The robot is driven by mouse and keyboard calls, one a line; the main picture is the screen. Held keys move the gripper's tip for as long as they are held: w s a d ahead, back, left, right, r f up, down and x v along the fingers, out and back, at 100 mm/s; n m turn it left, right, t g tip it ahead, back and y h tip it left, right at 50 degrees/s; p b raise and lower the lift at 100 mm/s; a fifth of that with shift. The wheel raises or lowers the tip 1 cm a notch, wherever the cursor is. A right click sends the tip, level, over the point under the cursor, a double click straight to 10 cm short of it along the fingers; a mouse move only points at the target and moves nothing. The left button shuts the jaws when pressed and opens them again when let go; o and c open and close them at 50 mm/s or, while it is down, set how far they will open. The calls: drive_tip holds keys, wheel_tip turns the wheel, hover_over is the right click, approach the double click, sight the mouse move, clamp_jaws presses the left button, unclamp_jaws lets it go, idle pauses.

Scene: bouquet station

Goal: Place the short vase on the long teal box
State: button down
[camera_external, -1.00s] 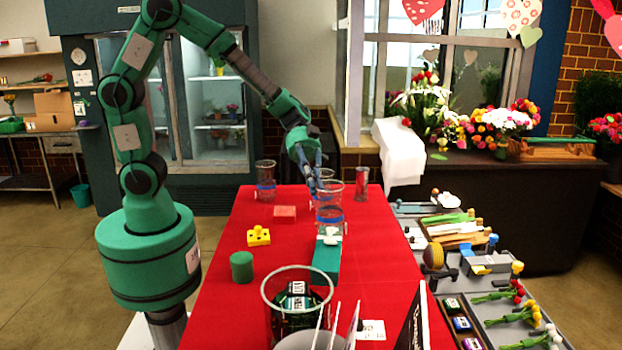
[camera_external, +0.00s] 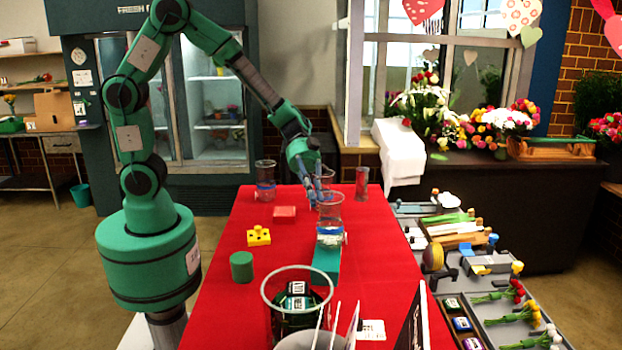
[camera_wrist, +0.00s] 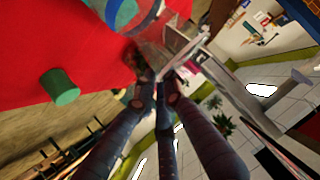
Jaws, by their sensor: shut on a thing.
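The short vase (camera_external: 330,214) is a clear glass with a blue band. My gripper (camera_external: 322,198) is shut on its rim side, from behind and left in the external view. The vase looks upright, with its base over the far end of the long teal box (camera_external: 326,264); I cannot tell whether it touches the box. In the wrist view the fingers (camera_wrist: 160,78) reach to the clear glass (camera_wrist: 152,42), which is partly cut off at the top, with a teal surface (camera_wrist: 118,10) beyond it.
A green cylinder (camera_external: 242,266), a yellow block (camera_external: 258,236) and a red block (camera_external: 285,213) are on the red table left of the box. Glass vases (camera_external: 265,178) (camera_external: 361,184) stand at the back. A large clear container (camera_external: 297,300) is at the front.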

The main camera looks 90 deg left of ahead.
drive_tip(key=shift+f+b, duration=0.1)
drive_tip(key=shift+b, duration=0.2)
drive_tip(key=c, duration=1.8)
unclamp_jaws()
drive_tip(key=p+v, duration=0.1)
drive_tip(key=v, duration=1.1)
